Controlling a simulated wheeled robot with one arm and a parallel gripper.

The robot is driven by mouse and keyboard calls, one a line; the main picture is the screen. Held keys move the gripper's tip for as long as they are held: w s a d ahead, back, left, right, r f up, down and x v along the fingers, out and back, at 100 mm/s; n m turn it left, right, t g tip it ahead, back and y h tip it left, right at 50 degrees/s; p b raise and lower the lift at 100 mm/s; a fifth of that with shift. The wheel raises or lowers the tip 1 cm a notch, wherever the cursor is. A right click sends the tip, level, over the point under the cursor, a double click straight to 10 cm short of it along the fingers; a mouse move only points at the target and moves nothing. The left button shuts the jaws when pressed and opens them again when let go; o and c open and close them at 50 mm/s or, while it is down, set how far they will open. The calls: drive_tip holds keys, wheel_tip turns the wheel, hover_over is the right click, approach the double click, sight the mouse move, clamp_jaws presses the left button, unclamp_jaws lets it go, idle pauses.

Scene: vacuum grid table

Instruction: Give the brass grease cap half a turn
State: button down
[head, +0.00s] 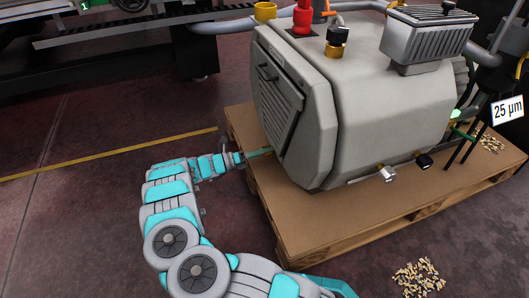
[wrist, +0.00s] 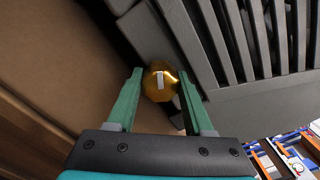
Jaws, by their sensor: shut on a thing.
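The brass grease cap (wrist: 156,90) shows in the wrist view as a rounded golden knob with a pale mark on its face. The mark stands nearly upright in that view. My gripper (wrist: 160,78) has one green finger on each side of the cap and is shut on it. In the head view my gripper (head: 266,151) reaches the lower left side of the grey pump housing (head: 350,90), below its slatted panel (head: 277,102). The cap is hidden there.
The pump stands on a wooden pallet (head: 300,222), whose brown top lies close to my gripper. Slats (wrist: 235,40) rise beside the cap in the wrist view. Small brass pieces (head: 418,280) lie on the floor at front right. Floor left of my arm is clear.

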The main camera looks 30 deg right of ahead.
drive_tip(key=m, duration=0.6)
drive_tip(key=shift+m, duration=0.4)
drive_tip(key=m, duration=0.5)
drive_tip(key=shift+m, duration=0.4)
drive_tip(key=shift+c, duration=1.4)
unclamp_jaws()
drive_tip(key=shift+a, duration=0.1)
drive_tip(key=v, duration=0.7)
drive_tip(key=shift+w+a, duration=0.25)
